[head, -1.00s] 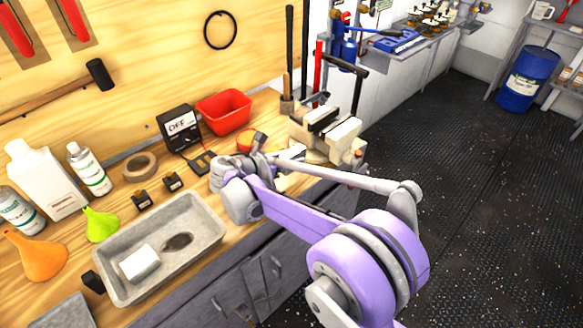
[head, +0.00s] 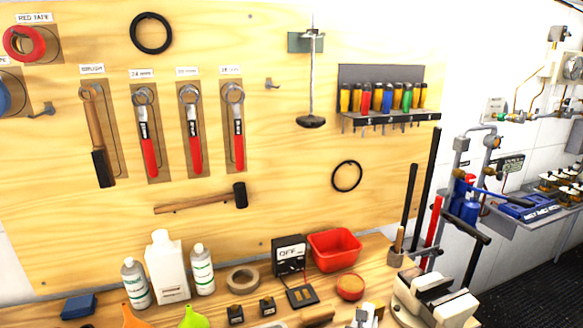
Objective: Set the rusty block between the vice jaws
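The bench vice (head: 436,298) stands at the bottom right, its pale jaws partly cut off by the lower edge. I see no block between the visible parts of the jaws. I cannot clearly pick out the rusty block. A small brown piece (head: 318,319) shows at the bottom edge, too cut off to identify. A grey and white part, likely of my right gripper (head: 366,316), shows at the bottom edge left of the vice. Its fingers are too cut off to tell open from shut. My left gripper is not in view.
On the bench stand a red bin (head: 334,250), a meter (head: 290,255), a tape roll (head: 242,279), a round red-orange thing (head: 350,287) and white bottles (head: 167,267). Tall bars (head: 428,200) rise behind the vice. Tools hang on the wooden board (head: 290,140).

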